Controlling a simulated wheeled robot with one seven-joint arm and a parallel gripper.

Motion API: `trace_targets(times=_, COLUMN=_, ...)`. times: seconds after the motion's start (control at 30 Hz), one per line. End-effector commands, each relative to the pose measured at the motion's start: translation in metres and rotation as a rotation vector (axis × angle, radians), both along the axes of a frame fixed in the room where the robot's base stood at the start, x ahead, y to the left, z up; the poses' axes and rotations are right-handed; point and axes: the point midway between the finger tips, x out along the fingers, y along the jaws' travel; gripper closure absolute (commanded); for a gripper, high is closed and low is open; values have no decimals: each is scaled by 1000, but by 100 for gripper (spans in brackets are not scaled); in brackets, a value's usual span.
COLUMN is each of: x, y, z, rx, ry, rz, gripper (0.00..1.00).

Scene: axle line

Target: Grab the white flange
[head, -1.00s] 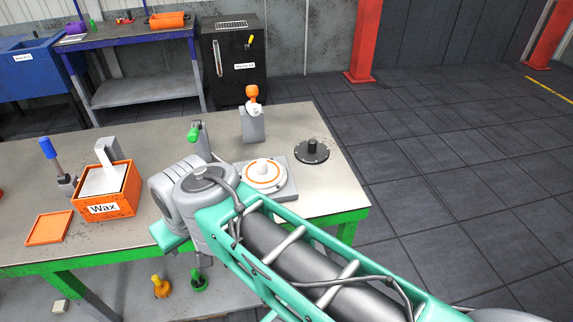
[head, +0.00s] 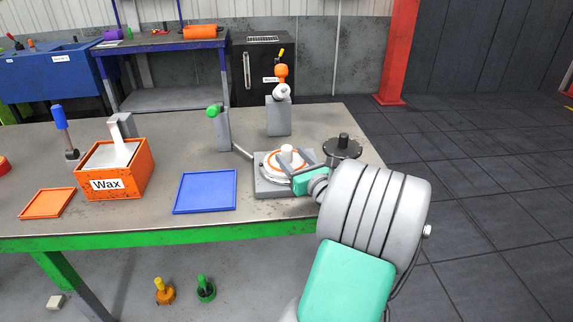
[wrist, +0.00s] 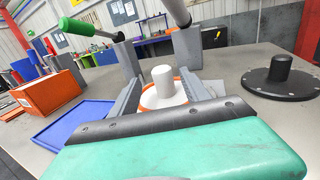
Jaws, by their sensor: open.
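The white flange (head: 287,151) has an upright knob and an orange ring around it, and lies on a grey square base on the table. In the wrist view the flange (wrist: 163,84) shows between the two open fingers. My gripper (head: 289,169) is open and empty, just in front of the flange's knob. The fingers (wrist: 163,97) lie on either side of the knob, which stands a little beyond them or between their tips; I cannot tell exactly. The flange's near side is hidden by my gripper.
A black flange (head: 343,147) lies to the right. A grey post with a green-ended lever (head: 219,125) and another with an orange-topped tool (head: 279,112) stand behind. A blue tray (head: 206,191), an orange Wax box (head: 112,172) and an orange tray (head: 47,203) are to the left.

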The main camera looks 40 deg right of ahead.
Motion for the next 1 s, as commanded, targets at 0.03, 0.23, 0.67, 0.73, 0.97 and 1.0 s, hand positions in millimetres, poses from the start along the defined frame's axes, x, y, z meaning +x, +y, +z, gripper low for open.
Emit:
trace_targets(times=0.03, x=8, y=-2, z=3, rx=-4, ry=1, rz=3, gripper=45)
trace_targets(times=0.23, x=40, y=-12, z=4, rx=-4, ry=2, rz=4, gripper=45)
trace_targets(times=0.67, x=43, y=-14, z=4, rx=-4, ry=3, rz=1, gripper=60)
trace_targets(times=0.73, x=43, y=-14, z=4, rx=-4, ry=3, rz=1, gripper=65)
trace_targets(times=0.97, x=43, y=-14, z=4, rx=-4, ry=3, rz=1, gripper=84)
trace_targets(times=1.0, x=42, y=-14, z=4, rx=-4, ry=3, rz=1, gripper=88)
